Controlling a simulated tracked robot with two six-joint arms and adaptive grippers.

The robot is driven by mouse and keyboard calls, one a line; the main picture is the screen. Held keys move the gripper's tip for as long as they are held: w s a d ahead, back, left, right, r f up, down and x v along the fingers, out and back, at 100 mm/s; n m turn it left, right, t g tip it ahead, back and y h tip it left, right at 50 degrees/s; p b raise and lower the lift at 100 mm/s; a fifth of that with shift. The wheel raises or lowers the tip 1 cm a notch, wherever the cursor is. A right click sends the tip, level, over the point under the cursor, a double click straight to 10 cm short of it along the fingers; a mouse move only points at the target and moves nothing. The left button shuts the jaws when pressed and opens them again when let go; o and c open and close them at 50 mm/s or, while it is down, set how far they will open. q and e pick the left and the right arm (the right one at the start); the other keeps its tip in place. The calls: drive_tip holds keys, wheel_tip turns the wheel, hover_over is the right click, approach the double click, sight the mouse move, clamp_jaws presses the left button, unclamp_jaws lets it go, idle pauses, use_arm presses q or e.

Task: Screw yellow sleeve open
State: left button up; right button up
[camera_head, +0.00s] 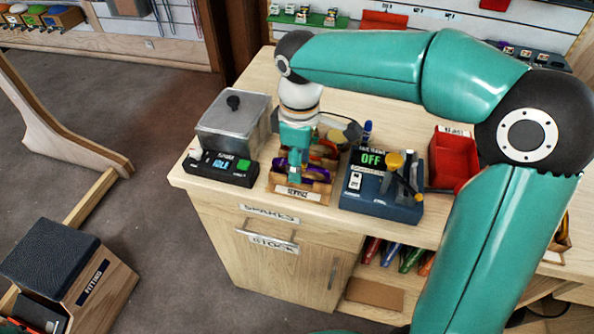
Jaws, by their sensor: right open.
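My right arm reaches over the bench from the right. Its gripper (295,170) points down at a small wooden rack (316,190) and is open. The rack holds a purple piece (318,172) and an orange-red piece (324,150), which look like carabiners. The gripper covers part of them. I cannot make out a yellow sleeve on them. My left gripper is not in view.
A grey lidded tank (235,122) and a black display box (222,168) reading IDLE stand left of the rack. A blue device (381,198) reading OFF, with a yellow-topped post (394,161), stands right, near a red bin (453,162).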

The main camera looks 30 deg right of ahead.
drive_tip(key=shift+f, duration=0.15)
drive_tip(key=shift+f+b, duration=1.05)
drive_tip(key=shift+f, duration=0.2)
drive_tip(key=shift+w+d+r+p, duration=0.1)
drive_tip(key=shift+w+d+p, duration=0.15)
drive_tip(key=shift+p, duration=0.1)
drive_tip(key=shift+w+d, duration=0.2)
drive_tip(key=shift+d, duration=0.05)
drive_tip(key=shift+r+p, duration=1.4)
drive_tip(key=shift+s+a+f, duration=0.1)
drive_tip(key=shift+s+a, duration=0.35)
drive_tip(key=shift+a, duration=0.15)
